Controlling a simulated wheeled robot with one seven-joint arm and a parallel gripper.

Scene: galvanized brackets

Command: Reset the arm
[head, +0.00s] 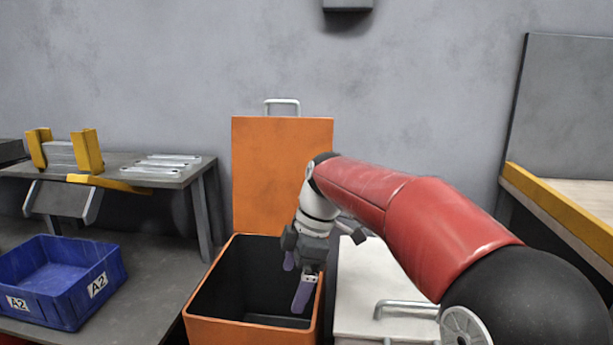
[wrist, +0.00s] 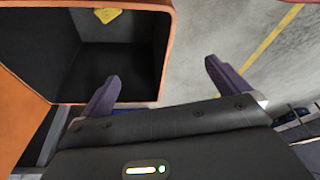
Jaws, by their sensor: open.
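My gripper (head: 296,276) hangs from my red and white arm over the open orange bin (head: 222,325) in the head view. Its two purple fingers are spread apart with nothing between them. In the wrist view my gripper (wrist: 158,85) is also open and empty, and the orange bin (wrist: 168,50) lies beyond the left finger. A small yellow piece (wrist: 107,15) shows inside the bin in the wrist view. The bin's floor is partly hidden by my gripper in the head view.
The bin's orange lid (head: 275,170) stands upright behind it. A white box (head: 365,285) with a handle is close on the right. A blue bin (head: 65,285) marked A2 sits at left, below a shelf (head: 135,178) with metal brackets (head: 165,163). A yellow-edged bench (head: 560,205) stands far right.

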